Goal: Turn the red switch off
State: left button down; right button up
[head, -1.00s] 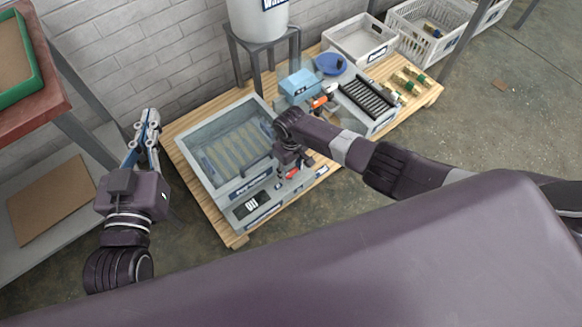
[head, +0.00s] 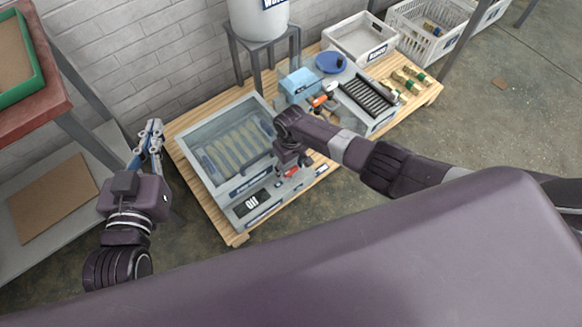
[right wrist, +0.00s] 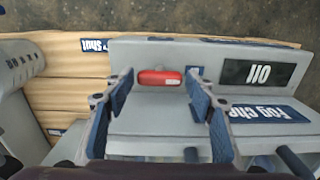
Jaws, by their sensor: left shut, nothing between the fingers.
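The red switch (right wrist: 160,77) is on the front of the grey fog chamber (right wrist: 135,125) in the right wrist view. It also shows in the head view (head: 291,172), partly below my right gripper. My right gripper (right wrist: 158,88) is open, with one blue finger on each side of the switch; I cannot tell whether either touches it. Several pale strips show clearly through the chamber's clear top. My left gripper (head: 150,135) is shut and empty, off to the left of the pallet.
The chamber stands on a wooden pallet (head: 236,238). Behind it are a grey stand with a white barrel (head: 258,18), a light blue box (head: 298,84), a roller unit (head: 368,98) and a white crate (head: 360,38). A shelf (head: 20,255) stands at left.

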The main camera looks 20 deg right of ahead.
aim_at(291, 170)
jog(key=shift+r, duration=0.15)
notch_tip(291, 170, up, 12)
dwell(0.6)
dwell(0.4)
